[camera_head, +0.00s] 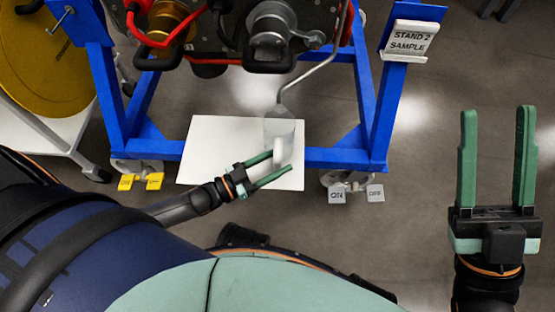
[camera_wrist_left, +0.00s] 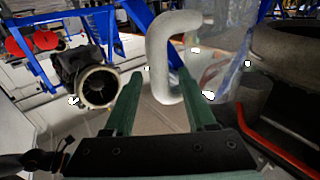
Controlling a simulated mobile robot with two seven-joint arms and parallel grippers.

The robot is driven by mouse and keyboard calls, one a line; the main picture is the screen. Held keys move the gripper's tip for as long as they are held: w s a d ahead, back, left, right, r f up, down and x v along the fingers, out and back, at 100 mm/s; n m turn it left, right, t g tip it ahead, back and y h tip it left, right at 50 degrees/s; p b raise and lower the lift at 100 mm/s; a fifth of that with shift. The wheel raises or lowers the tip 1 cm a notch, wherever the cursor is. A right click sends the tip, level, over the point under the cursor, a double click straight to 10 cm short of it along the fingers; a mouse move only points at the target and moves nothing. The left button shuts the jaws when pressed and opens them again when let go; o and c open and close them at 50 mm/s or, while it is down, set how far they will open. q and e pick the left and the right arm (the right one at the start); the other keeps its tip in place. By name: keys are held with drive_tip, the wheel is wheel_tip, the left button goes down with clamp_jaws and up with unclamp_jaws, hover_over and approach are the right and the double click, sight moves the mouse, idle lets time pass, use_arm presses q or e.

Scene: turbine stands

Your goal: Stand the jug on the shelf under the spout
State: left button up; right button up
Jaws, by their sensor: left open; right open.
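The clear jug (camera_head: 283,128) with a white handle appears upright over the front right part of the white shelf (camera_head: 215,145). Whether its base rests flat is hard to see. The thin bent spout (camera_head: 318,68) comes down from the machine and its tip ends at the jug's top. My left gripper (camera_head: 281,163) is open, with its fingers either side of the jug's handle. In the left wrist view the handle (camera_wrist_left: 160,60) stands between and beyond the open fingertips. My right gripper (camera_head: 497,112) is open and empty, pointing up at the right, far from the jug.
A blue frame (camera_head: 335,157) surrounds the shelf, with a front bar beside the jug. A sign reading "STAND 2 SAMPLE" (camera_head: 409,41) hangs on the right post. Floor at right is clear.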

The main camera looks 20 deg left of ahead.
use_arm(q)
drive_tip(key=p+v, duration=0.2)
drive_tip(key=v, duration=0.9)
drive_tip(key=shift+s+a, duration=0.25)
